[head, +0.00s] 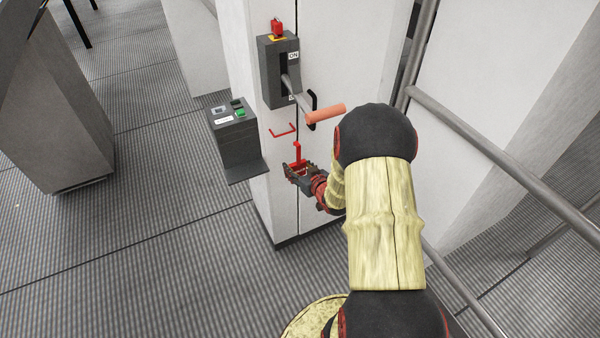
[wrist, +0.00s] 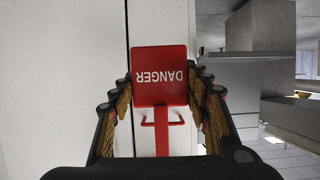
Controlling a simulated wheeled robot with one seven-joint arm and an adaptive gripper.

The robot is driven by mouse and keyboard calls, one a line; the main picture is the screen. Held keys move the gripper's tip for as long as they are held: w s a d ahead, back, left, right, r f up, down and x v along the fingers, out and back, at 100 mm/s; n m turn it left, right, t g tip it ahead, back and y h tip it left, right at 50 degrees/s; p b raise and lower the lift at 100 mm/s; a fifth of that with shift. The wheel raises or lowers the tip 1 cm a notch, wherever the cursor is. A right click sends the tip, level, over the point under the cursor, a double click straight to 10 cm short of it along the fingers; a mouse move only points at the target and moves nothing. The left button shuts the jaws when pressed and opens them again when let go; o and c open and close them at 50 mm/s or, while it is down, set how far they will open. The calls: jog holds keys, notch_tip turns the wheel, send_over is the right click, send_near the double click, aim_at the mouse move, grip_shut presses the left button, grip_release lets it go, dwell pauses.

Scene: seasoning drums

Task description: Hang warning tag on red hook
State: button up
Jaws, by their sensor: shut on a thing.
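The red warning tag (wrist: 160,72) reads DANGER upside down in the wrist view, with a narrow red strip running down from its plate. My gripper (wrist: 161,88) is shut on the tag, its fingers on either side. In the head view, my gripper (head: 299,172) holds the tag (head: 298,152) in front of the white cabinet's lower front. The red hook (head: 283,131), a thin U-shaped bracket, juts from that front a little above the tag, apart from it. Thin red bars beside the strip show in the wrist view; I cannot tell what they belong to.
Above the hook is a dark switch box (head: 279,75) with an orange-handled lever (head: 325,114) sticking out to the right. A grey control box (head: 234,135) with a ledge stands left of the hook. Metal rails (head: 500,155) run at right.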

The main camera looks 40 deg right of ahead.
aim_at(299, 164)
jog(key=shift+w+d+b, duration=0.35)
jog(key=shift+w+d, duration=0.1)
jog(key=shift+w, duration=1.1)
jog(key=shift+w+d+b, duration=0.35)
jog(key=shift+w+d, duration=0.05)
jog(key=shift+w, duration=1.2)
jog(key=shift+w+d+b, duration=0.35)
jog(key=shift+w+d, duration=0.1)
jog(key=shift+w, duration=1.1)
jog(key=shift+f+b, duration=0.5)
jog(key=shift+f, duration=0.2)
jog(key=o, duration=1.2)
jog(key=shift+o, duration=0.2)
jog(key=v, duration=1.2)
